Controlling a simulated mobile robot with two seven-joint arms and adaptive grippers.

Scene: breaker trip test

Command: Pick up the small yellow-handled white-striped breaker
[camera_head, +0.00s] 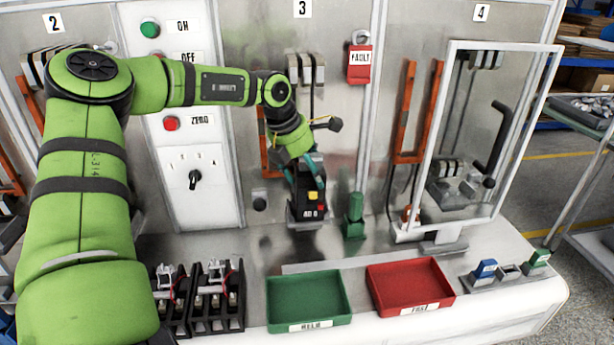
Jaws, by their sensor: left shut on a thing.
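My left gripper (309,178) comes down from above in front of the panel marked 3. It is shut on a dark breaker (310,207) with a small yellow handle (312,195), a red patch and white marking on its front. The gripper's fingers are on the breaker's upper part. The breaker is upright, with its lower end at or just above a grey base at the back of the bench; I cannot tell whether they touch. My right gripper is not in view.
A green tray (309,325) and a red tray (411,309) lie at the front of the bench. Black racks (217,323) stand left of them. A green block (354,220) stands right of the breaker. A clear framed door (430,150) stands open at panel 4.

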